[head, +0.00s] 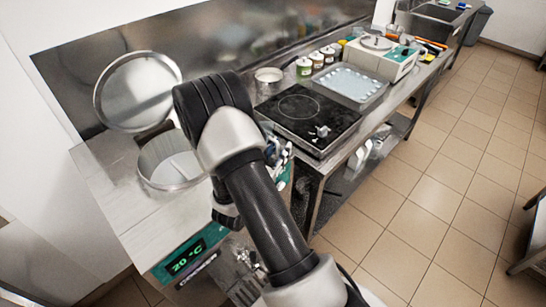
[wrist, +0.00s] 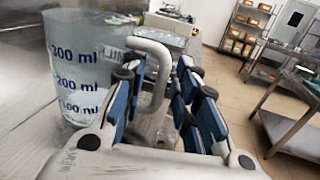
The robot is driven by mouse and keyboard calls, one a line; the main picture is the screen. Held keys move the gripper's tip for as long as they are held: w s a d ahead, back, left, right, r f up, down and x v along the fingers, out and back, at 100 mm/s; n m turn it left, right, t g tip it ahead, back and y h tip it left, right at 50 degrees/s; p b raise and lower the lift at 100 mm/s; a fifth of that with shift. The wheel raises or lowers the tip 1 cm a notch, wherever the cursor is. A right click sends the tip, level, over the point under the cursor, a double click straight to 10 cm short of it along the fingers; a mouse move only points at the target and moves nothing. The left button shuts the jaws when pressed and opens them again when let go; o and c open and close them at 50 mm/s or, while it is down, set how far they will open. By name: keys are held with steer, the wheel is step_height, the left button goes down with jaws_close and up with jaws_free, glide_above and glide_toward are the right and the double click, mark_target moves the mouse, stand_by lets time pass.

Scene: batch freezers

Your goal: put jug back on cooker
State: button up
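The jug (wrist: 75,62) is clear with blue ml marks and stands roughly upright at the left of the wrist view. Its grey handle (wrist: 160,75) lies between the blue-padded fingers of my gripper (wrist: 160,88), which looks shut on it. In the head view my gripper (head: 279,152) is mostly behind my arm, between the freezer and the cooker, and the jug cannot be made out there. The cooker (head: 335,108) is a black flat hob with a ring mark on the steel counter. A small grey item (head: 322,131) is at its front part.
The batch freezer (head: 120,210) at left has its round lid (head: 137,92) raised and its bowl (head: 172,162) open. Jars (head: 304,67), a pale tray (head: 350,84) and a white machine (head: 380,58) stand beyond the cooker.

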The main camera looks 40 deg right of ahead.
steer(key=p+v, duration=0.1)
steer(key=v, duration=1.1)
steer(key=s+r+m+g+y, duration=0.6)
steer(key=s+r+m+g, duration=0.5)
steer(key=s+m, duration=0.4)
steer(key=a+r+m+t+y, duration=0.3)
steer(key=a+t+y, duration=0.1)
steer(key=a, duration=0.5)
steer(key=s+a+r+m+t+y, duration=0.1)
steer(key=a+r+m+t+y, duration=0.2)
steer(key=a+y, duration=0.4)
steer(key=a+r+t, duration=0.1)
steer(key=t, duration=0.1)
steer(key=shift+s+a+r+m+t, duration=0.2)
steer(key=shift+a+r+m+t, duration=0.1)
steer(key=shift+a, duration=0.05)
steer(key=shift+f, duration=0.25)
